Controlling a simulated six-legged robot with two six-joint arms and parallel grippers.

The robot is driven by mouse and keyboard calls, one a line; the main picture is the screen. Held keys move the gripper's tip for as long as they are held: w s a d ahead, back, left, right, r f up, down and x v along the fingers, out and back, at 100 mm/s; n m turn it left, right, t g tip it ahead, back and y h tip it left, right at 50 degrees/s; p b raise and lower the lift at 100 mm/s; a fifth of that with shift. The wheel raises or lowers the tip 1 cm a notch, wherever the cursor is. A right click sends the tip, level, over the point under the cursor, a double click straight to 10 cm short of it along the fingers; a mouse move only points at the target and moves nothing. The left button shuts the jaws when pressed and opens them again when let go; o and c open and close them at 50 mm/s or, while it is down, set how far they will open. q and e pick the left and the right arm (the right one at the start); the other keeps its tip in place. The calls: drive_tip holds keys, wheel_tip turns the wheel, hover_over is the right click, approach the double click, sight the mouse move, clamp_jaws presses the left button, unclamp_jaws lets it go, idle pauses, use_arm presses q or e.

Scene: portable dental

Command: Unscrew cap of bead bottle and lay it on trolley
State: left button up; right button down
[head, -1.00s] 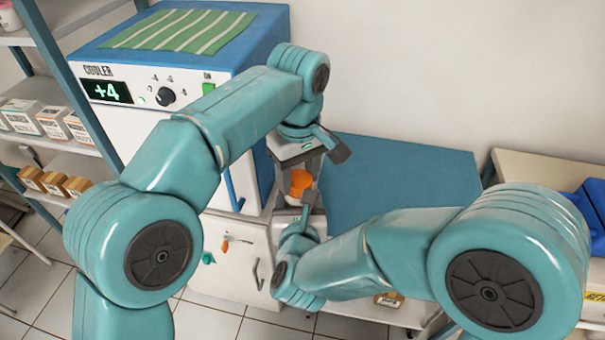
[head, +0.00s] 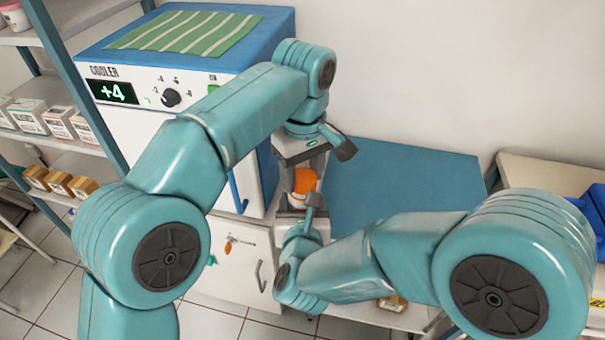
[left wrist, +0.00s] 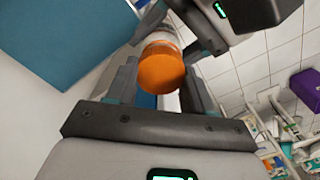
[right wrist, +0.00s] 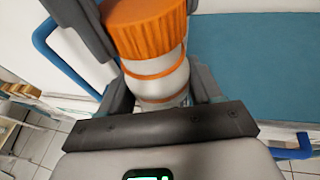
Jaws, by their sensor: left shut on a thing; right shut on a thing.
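The bead bottle (right wrist: 160,88) is white with orange rings and stands upright between my two grippers. Its ribbed orange cap (head: 304,182) sits at its top; whether there is a gap under it I cannot tell. The cap also shows in the left wrist view (left wrist: 161,68). My left gripper (head: 305,176) comes down from above and is shut on the cap. My right gripper (head: 303,207) comes from below and is shut on the bottle's body. The lower part of the bottle is mostly hidden. The blue trolley top (head: 400,195) lies just right of the grippers.
A cooler (head: 150,115) with a striped cloth (head: 185,32) on top stands to the left. Shelves with small boxes (head: 30,115) are at the far left. The visible trolley top is bare. A blue bin (head: 590,205) is at the right edge.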

use_arm(q)
drive_tip(key=shift+r, duration=0.6)
drive_tip(key=shift+r, duration=2)
use_arm(e)
drive_tip(key=shift+r, duration=0.1)
